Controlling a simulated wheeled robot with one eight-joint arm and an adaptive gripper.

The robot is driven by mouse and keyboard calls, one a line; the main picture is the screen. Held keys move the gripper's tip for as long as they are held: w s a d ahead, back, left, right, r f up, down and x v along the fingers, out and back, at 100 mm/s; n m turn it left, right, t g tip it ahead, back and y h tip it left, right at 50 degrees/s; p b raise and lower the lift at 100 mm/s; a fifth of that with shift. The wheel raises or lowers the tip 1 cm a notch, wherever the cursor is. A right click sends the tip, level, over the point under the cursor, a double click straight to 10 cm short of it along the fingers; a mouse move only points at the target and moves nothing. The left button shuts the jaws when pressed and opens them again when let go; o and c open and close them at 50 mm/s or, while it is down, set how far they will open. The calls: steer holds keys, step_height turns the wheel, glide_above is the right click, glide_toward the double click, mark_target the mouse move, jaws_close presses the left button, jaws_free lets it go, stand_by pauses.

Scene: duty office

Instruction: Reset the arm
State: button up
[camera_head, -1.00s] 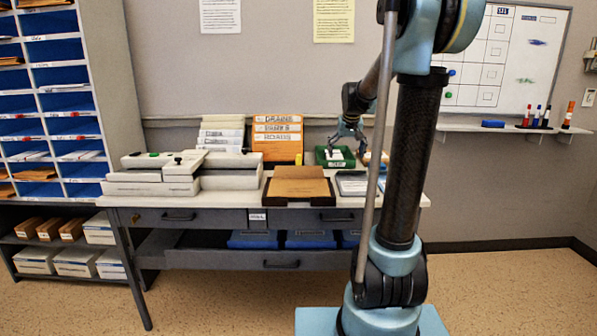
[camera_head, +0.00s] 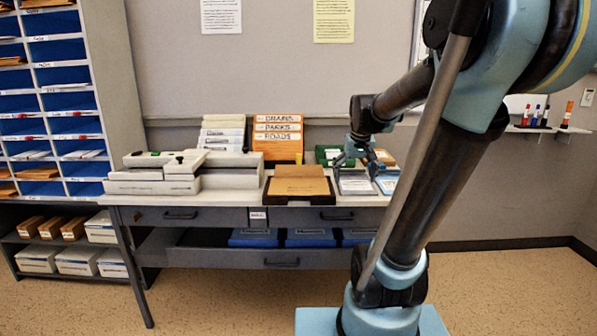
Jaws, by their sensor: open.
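My gripper (camera_head: 358,160) is at the right end of the desk (camera_head: 200,215), above the grey-rimmed tray (camera_head: 357,187) and in front of the green box (camera_head: 328,153). Its fingers are apart and I see nothing held between them. My arm reaches in from the right and hides part of the whiteboard and the wall behind. The exact height of the fingertips above the tray is hard to tell.
A brown folder stack (camera_head: 299,186) lies left of my gripper. An orange rack (camera_head: 278,135) labelled DRAINS, PARKS and ROADS stands behind it. White and grey boxes (camera_head: 150,175) fill the left. An open lower drawer (camera_head: 210,257) holds blue boxes (camera_head: 310,237).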

steer(key=s+f, duration=0.6)
steer(key=s, duration=0.4)
steer(key=s+f+g, duration=0.1)
steer(key=s+f, duration=0.5)
steer(key=s, duration=0.5)
steer(key=shift+s+d+f, duration=0.15)
steer(key=shift+f, duration=0.2)
